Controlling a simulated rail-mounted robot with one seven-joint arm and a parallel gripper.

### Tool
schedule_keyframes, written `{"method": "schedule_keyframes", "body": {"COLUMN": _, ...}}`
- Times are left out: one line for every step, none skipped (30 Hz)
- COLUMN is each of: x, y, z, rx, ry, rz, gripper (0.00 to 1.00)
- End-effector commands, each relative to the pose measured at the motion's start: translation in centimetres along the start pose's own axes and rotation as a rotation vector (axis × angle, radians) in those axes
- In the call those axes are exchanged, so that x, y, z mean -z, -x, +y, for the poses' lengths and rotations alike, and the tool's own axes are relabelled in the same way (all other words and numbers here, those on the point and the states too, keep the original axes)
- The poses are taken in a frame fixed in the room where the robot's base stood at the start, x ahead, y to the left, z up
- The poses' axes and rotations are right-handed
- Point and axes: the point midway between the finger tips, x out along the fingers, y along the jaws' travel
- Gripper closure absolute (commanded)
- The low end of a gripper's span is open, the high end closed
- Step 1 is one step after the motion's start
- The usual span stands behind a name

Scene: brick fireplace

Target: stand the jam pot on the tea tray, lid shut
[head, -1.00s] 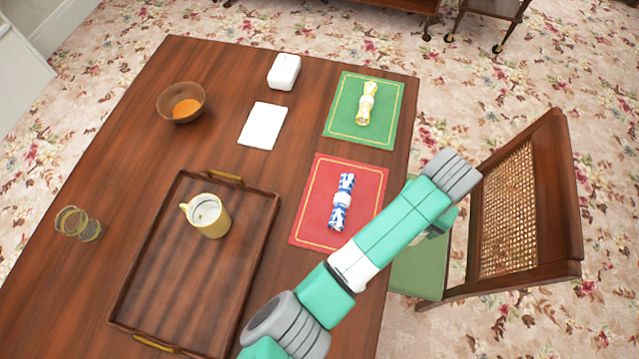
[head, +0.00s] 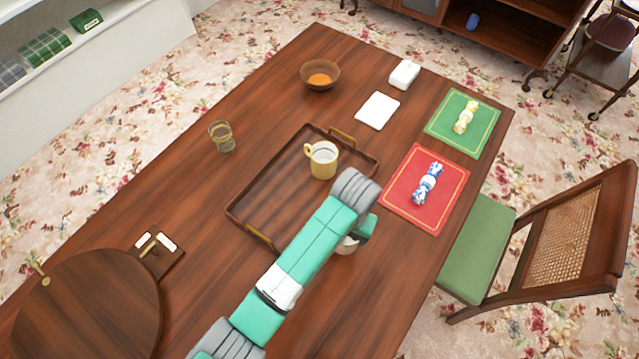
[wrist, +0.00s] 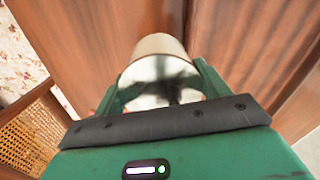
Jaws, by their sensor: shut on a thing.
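The tea tray (head: 270,200) is dark wood with brass handles and lies flat on the table. A yellow mug (head: 323,165) stands in its far right part, and its near left part is bare. My gripper (wrist: 160,85) is shut on a pale round pot, seemingly the jam pot (wrist: 160,45), with a finger on each side. Its shiny, mirror-like top faces the wrist camera; I see no gap, but cannot tell surely that the lid is shut. In the head view the pot (head: 346,247) is mostly hidden beneath my gripper, right of the tray's near end. Its height above the table is unclear.
A red mat (head: 408,211) and a green mat (head: 446,130) with rolled napkins lie right of the tray. A glass (head: 222,137) stands to its left, a bowl (head: 320,75) beyond it. A chair (head: 566,240) stands at the table's right side. A round wooden board (head: 90,310) is lower left.

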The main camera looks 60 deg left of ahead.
Motion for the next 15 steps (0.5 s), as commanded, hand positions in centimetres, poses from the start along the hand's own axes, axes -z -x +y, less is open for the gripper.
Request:
{"method": "schedule_keyframes", "body": {"x": -0.2, "y": 0.7, "z": -1.3, "rx": 0.001, "ry": 0.03, "rz": 0.0, "gripper": 0.69}}
{"method": "schedule_keyframes", "body": {"x": -0.4, "y": 0.6, "z": -1.9, "rx": 0.001, "ry": 0.044, "rz": 0.0, "gripper": 0.69}}
{"method": "schedule_keyframes", "body": {"x": -0.5, "y": 0.6, "z": -2.4, "rx": 0.002, "ry": 0.057, "rz": 0.0, "gripper": 0.69}}
{"method": "schedule_keyframes", "body": {"x": -0.6, "y": 0.6, "z": -2.8, "rx": 0.002, "ry": 0.065, "rz": 0.0, "gripper": 0.69}}
{"method": "schedule_keyframes", "body": {"x": -0.6, "y": 0.5, "z": -3.0, "rx": 0.002, "ry": 0.07, "rz": 0.001, "gripper": 0.69}}
{"method": "schedule_keyframes", "body": {"x": -0.6, "y": 0.5, "z": -3.1, "rx": 0.003, "ry": 0.074, "rz": 0.001, "gripper": 0.69}}
{"method": "schedule_keyframes", "body": {"x": -0.6, "y": 0.4, "z": -3.2, "rx": 0.003, "ry": 0.075, "rz": 0.002, "gripper": 0.69}}
{"method": "schedule_keyframes", "body": {"x": -0.6, "y": 0.4, "z": -3.2, "rx": 0.003, "ry": 0.075, "rz": 0.002, "gripper": 0.69}}
{"method": "schedule_keyframes", "body": {"x": -0.6, "y": 0.3, "z": -3.5, "rx": 0.003, "ry": 0.076, "rz": 0.002, "gripper": 0.69}}
{"method": "schedule_keyframes", "body": {"x": -0.5, "y": 0.2, "z": -3.8, "rx": 0.004, "ry": 0.076, "rz": 0.002, "gripper": 0.69}}
{"method": "schedule_keyframes", "body": {"x": -0.3, "y": 0.1, "z": -4.4, "rx": 0.004, "ry": 0.078, "rz": 0.002, "gripper": 0.69}}
{"method": "schedule_keyframes", "body": {"x": -0.1, "y": 0.0, "z": -5.4, "rx": 0.005, "ry": 0.081, "rz": 0.003, "gripper": 0.69}}
{"method": "schedule_keyframes", "body": {"x": 0.1, "y": -0.1, "z": -6.3, "rx": 0.005, "ry": 0.081, "rz": 0.004, "gripper": 0.69}}
{"method": "schedule_keyframes", "body": {"x": 0.3, "y": -0.3, "z": -7.2, "rx": 0.005, "ry": 0.08, "rz": 0.004, "gripper": 0.69}}
{"method": "schedule_keyframes", "body": {"x": 0.6, "y": -0.5, "z": -8.4, "rx": 0.006, "ry": 0.081, "rz": 0.004, "gripper": 0.69}}
